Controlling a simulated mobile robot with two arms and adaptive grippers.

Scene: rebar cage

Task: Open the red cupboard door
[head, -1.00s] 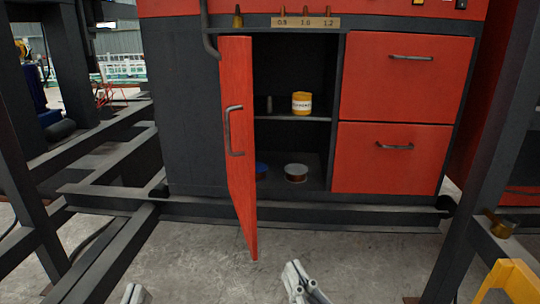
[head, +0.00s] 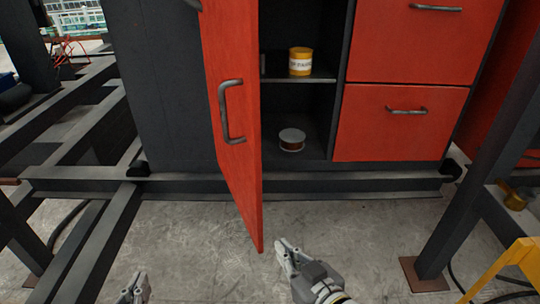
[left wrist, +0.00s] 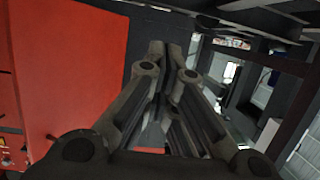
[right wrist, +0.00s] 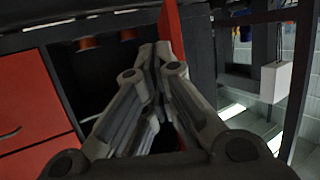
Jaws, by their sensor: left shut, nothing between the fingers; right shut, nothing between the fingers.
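The red cupboard door (head: 236,130) stands swung out from the dark cabinet in the head view, with its grey bar handle (head: 226,112) on the face toward the left. The cupboard's inside shows to the right of the door. My right gripper (head: 283,247) is shut and empty, low and close to the right of the door's bottom corner; whether it touches the door I cannot tell. In the right wrist view the door's edge (right wrist: 171,28) rises just beyond the fingertips. My left gripper (head: 137,282) is shut and empty, low and left of the door. The left wrist view shows a red panel left of its fingers.
Inside the cupboard, a yellow can (head: 300,62) stands on the shelf and a spool (head: 291,140) on the floor. Red drawers (head: 392,122) are to the right. A dark frame beam (head: 330,184) runs low in front. A yellow object (head: 520,262) is at lower right.

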